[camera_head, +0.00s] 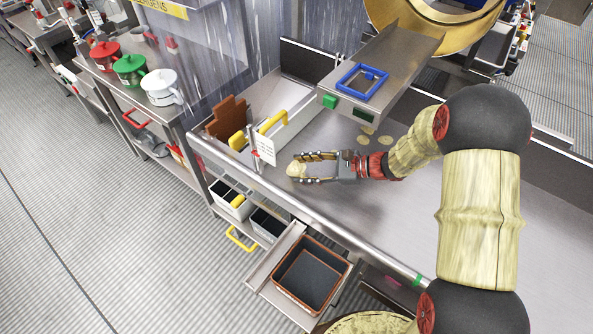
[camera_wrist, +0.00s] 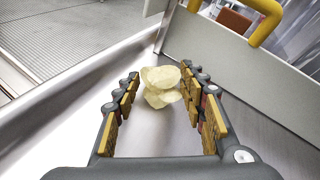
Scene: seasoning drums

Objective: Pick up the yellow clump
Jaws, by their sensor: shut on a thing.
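The yellow clump (camera_head: 295,170) is pale and looks like a small stack of thin, curled chips. In the wrist view the clump (camera_wrist: 160,86) sits between the far ends of my two padded fingers. My gripper (camera_head: 302,169) is shut on it, low over the steel worktop near its front left part. The fingers stand wide apart with the clump between their tips. Whether the clump still touches the worktop I cannot tell.
Several loose yellow chips (camera_head: 385,140) lie on the worktop (camera_head: 440,215) behind my gripper. A bin wall with a yellow handle (camera_head: 272,122) and a white sign (camera_head: 264,146) stand close to the left. A steel chute with a blue frame (camera_head: 361,82) hangs behind. An orange-rimmed tray (camera_head: 336,287) sits below.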

